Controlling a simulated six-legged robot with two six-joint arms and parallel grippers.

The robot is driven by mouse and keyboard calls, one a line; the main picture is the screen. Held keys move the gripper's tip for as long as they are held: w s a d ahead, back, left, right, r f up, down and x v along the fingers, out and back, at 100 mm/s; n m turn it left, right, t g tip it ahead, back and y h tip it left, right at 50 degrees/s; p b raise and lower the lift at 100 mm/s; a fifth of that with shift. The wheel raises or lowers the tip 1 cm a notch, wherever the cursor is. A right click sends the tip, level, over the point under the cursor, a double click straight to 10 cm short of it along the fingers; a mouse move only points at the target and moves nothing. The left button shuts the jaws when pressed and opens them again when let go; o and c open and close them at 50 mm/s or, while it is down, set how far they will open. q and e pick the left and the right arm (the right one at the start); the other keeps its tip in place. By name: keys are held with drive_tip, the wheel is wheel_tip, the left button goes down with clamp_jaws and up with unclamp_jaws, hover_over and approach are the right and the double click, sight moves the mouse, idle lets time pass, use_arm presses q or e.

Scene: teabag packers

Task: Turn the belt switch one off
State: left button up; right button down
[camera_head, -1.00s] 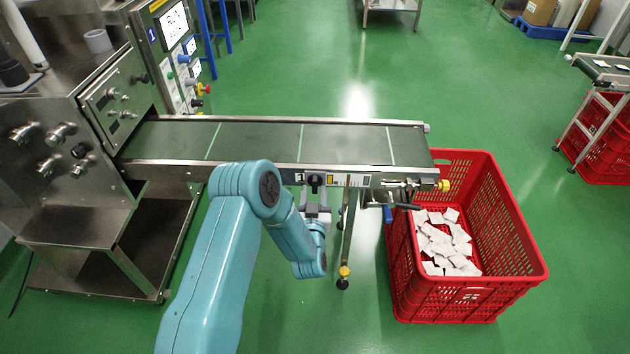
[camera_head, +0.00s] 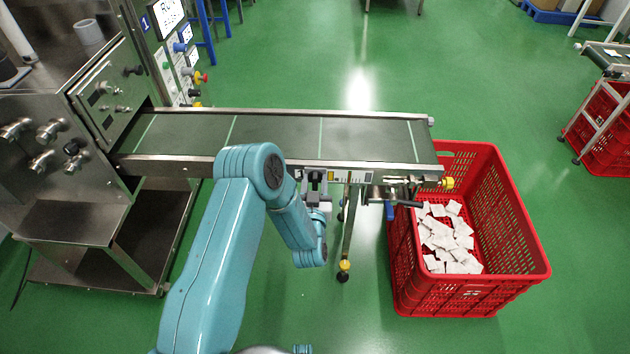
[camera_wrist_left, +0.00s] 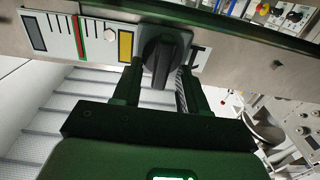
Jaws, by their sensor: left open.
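The belt switch is a black rotary knob (camera_head: 314,176) on the near side rail of the conveyor belt (camera_head: 270,138). In the left wrist view the knob (camera_wrist_left: 160,55) sits on a light plate, its grip bar roughly upright. My left gripper (camera_head: 315,194) is at the switch, below it in the head view. In the wrist view the open fingers (camera_wrist_left: 160,78) stand one on each side of the knob; whether they touch it I cannot tell. The arm partly covers the rail left of the switch. My right gripper is not in view.
A red crate (camera_head: 520,240) with white teabags (camera_head: 445,240) stands at the belt's right end. A steel machine (camera_head: 75,130) with knobs and panels is at the left. A belt leg (camera_head: 348,230) stands right of my gripper. Green floor is clear in front.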

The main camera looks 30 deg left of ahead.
use_arm(q)
drive_tip(key=shift+s+r, duration=0.1)
drive_tip(key=shift+c, duration=0.6)
clamp_jaws()
